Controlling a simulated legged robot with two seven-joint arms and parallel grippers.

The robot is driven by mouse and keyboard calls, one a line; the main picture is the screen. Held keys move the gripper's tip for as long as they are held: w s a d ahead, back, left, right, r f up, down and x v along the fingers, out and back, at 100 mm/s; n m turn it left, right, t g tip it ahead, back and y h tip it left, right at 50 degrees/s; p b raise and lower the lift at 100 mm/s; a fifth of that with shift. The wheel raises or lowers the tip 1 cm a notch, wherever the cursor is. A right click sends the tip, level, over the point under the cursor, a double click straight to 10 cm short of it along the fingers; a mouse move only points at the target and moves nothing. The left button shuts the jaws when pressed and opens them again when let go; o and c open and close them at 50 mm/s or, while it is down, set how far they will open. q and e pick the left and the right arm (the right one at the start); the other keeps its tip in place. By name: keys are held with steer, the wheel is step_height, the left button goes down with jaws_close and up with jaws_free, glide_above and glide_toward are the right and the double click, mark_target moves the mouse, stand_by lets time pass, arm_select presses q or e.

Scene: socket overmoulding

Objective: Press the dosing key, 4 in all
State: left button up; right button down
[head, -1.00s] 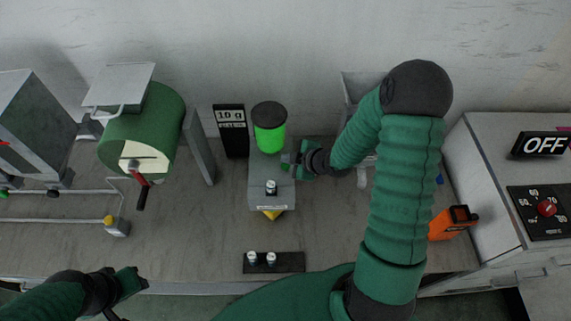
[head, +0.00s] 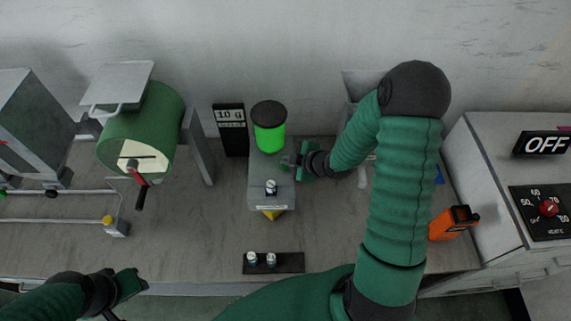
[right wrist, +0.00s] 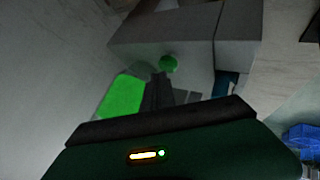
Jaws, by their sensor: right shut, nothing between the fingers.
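The dosing unit is a grey box (head: 271,195) with a bright green, dark-capped hopper (head: 269,138) on top and a yellow nozzle (head: 271,214) below. In the right wrist view, a round green key (right wrist: 168,64) sits on the box's grey face. My right gripper (head: 288,161) is at the box's right side, shut and empty. Its dark fingertips (right wrist: 161,80) are just below the key in that view; I cannot tell if they touch it. A black display (head: 231,130) left of the hopper reads "10 g". My left gripper (head: 138,280) hangs at the lower left, away from the unit.
A black plate with two small metal parts (head: 274,263) lies in front of the unit. A green drum with a crank (head: 145,135) stands left. An orange device (head: 453,222) and a grey machine marked OFF (head: 510,180) are at right.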

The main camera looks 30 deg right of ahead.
mark_target(288, 167)
steer(key=shift+f+b, duration=0.45)
steer(key=shift+f, duration=0.1)
steer(key=shift+r, duration=0.15)
stand_by(0.5)
steer(key=shift+r+p, duration=0.9)
steer(key=shift+p, duration=0.05)
step_height(288, 167, up, 5)
steer(key=p, duration=0.4)
steer(key=shift+r+p, duration=0.1)
steer(key=shift+p, duration=0.2)
